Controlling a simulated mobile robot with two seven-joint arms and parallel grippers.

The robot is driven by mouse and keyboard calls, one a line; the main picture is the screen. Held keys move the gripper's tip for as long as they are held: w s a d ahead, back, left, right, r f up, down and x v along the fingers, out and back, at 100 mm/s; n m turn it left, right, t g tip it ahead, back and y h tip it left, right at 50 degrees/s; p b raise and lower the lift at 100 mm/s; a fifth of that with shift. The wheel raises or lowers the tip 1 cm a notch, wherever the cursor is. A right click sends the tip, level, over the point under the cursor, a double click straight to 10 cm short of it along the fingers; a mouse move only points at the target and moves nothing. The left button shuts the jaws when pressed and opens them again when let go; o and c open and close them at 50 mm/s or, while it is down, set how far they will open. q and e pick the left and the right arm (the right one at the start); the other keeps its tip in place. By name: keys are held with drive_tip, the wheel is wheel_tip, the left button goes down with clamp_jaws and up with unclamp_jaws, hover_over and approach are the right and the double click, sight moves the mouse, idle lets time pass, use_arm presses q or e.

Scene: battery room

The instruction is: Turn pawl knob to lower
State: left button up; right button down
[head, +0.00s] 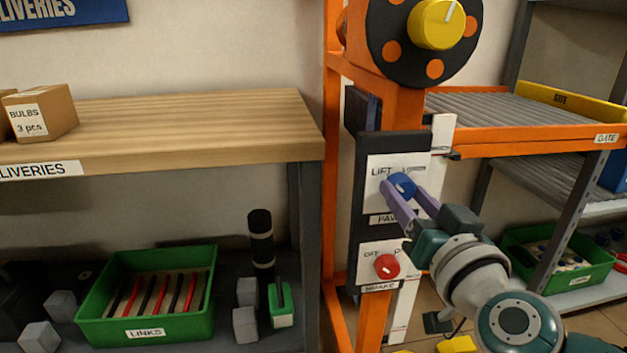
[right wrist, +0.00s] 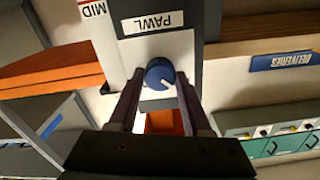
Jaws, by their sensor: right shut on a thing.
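The pawl knob (head: 401,185) is a round blue knob on a white plate (head: 378,170) lettered "LIFT" at its left, with a partly covered "PAWL" label (head: 383,219) below. My right gripper (head: 411,196) reaches it from the lower right, its purple fingers on either side of it. The right gripper is shut on the knob. The plate's right-hand lettering is unclear. My left gripper is out of view.
A red knob (head: 387,266) sits on a plate just below. A large yellow knob (head: 437,24) on a black disc is above. An orange post (head: 334,200) and a wooden bench (head: 190,125) stand left. An orange-edged roller shelf (head: 530,138) is right.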

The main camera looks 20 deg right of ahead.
drive_tip(key=shift+m, duration=0.3)
drive_tip(key=m, duration=0.3)
drive_tip(key=shift+m, duration=0.4)
drive_tip(key=m, duration=0.4)
drive_tip(key=shift+m, duration=0.3)
drive_tip(key=m, duration=0.3)
drive_tip(key=shift+m+b, duration=0.3)
drive_tip(key=shift+b, duration=0.1)
drive_tip(key=m, duration=0.3)
drive_tip(key=shift+m+b, duration=0.35)
drive_tip(key=shift+m, duration=0.65)
